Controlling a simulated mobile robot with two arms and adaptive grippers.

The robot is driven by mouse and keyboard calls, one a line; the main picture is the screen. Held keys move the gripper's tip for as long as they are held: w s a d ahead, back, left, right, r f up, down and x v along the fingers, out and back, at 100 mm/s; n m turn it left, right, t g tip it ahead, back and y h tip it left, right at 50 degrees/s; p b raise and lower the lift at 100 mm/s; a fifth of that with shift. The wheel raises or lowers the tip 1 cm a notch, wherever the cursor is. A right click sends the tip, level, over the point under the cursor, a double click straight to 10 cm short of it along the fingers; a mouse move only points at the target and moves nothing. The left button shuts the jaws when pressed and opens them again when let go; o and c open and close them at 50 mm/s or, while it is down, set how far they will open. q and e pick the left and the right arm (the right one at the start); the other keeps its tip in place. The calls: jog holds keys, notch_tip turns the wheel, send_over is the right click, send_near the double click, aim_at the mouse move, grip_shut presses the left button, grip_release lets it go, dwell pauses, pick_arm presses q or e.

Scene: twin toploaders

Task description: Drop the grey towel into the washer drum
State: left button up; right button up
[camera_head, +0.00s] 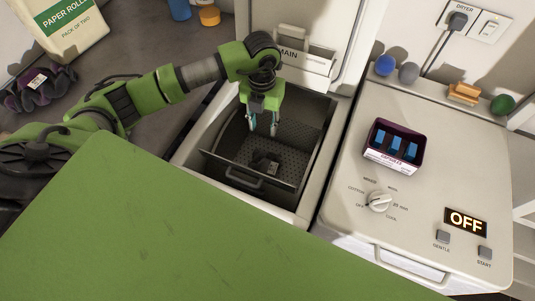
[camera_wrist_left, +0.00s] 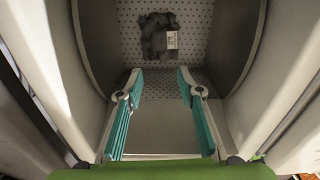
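The grey towel (camera_head: 265,164) lies crumpled on the floor of the open washer drum (camera_head: 304,120). In the left wrist view the dark grey towel (camera_wrist_left: 158,38), with a white label, rests on the perforated drum metal (camera_wrist_left: 193,20), beyond my fingertips and apart from them. My left gripper (camera_head: 262,128) points down into the drum opening, above the towel. Its teal-padded fingers are spread with nothing between them in the left wrist view (camera_wrist_left: 158,85). My right gripper is in neither view.
The washer's raised lid (camera_head: 345,40) stands behind the drum. The dryer (camera_head: 340,205) on the right carries a dark box of blue packets (camera_head: 393,146) and several small items along its back.

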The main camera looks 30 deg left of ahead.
pick_arm(q)
notch_tip(320, 180, up, 12)
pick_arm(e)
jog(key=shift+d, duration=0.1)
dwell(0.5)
pick_arm(q)
jog(key=shift+r, duration=0.15)
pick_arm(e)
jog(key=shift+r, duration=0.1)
